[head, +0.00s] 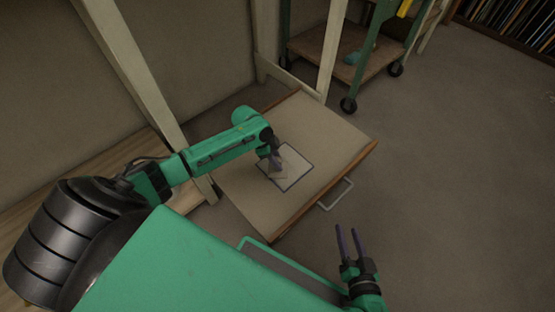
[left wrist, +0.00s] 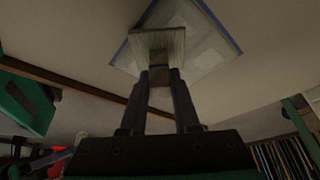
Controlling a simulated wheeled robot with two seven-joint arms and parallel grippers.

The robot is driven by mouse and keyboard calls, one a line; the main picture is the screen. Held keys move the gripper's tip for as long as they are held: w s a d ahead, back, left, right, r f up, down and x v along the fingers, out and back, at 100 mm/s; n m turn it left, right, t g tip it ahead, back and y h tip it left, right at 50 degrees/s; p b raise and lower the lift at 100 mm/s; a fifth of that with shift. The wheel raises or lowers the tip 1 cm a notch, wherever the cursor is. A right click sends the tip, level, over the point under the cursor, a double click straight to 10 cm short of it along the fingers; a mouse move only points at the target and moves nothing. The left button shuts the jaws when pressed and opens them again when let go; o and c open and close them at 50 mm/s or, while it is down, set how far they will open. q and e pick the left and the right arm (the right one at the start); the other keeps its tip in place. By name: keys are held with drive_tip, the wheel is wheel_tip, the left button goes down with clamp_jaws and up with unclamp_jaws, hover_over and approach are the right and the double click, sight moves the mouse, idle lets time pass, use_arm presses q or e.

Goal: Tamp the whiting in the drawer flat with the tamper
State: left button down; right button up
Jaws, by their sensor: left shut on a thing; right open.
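The open drawer (head: 318,128) holds a pale, level-looking surface. On it lies a whiter square patch with a blue outline (head: 298,168), which also shows in the left wrist view (left wrist: 205,50). I cannot tell how even the whiting is. My left gripper (head: 274,163) is over this square, pointing down. In the left wrist view its fingers (left wrist: 162,95) are shut on the tamper (left wrist: 158,40), a pale block with a flat wide end. The tamper overlaps the square's near corner there; whether it touches the surface I cannot tell. My right gripper (head: 348,240) is open and empty, right of the drawer's front.
A metal handle (head: 337,193) sticks out from the drawer's front. Pale wooden legs (head: 333,45) stand behind the drawer. A green wheeled cart (head: 322,48) is beyond it. Bare floor (head: 455,180) lies open to the right.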

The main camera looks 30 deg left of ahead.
use_arm(q)
drive_tip(key=shift+f, duration=0.25)
idle(0.3)
drive_tip(key=shift+f, duration=0.1)
idle(0.8)
wheel_tip(320, 180, up, 2)
drive_tip(key=p, duration=0.3)
drive_tip(key=shift+r, duration=0.25)
drive_tip(key=shift+f, duration=0.1)
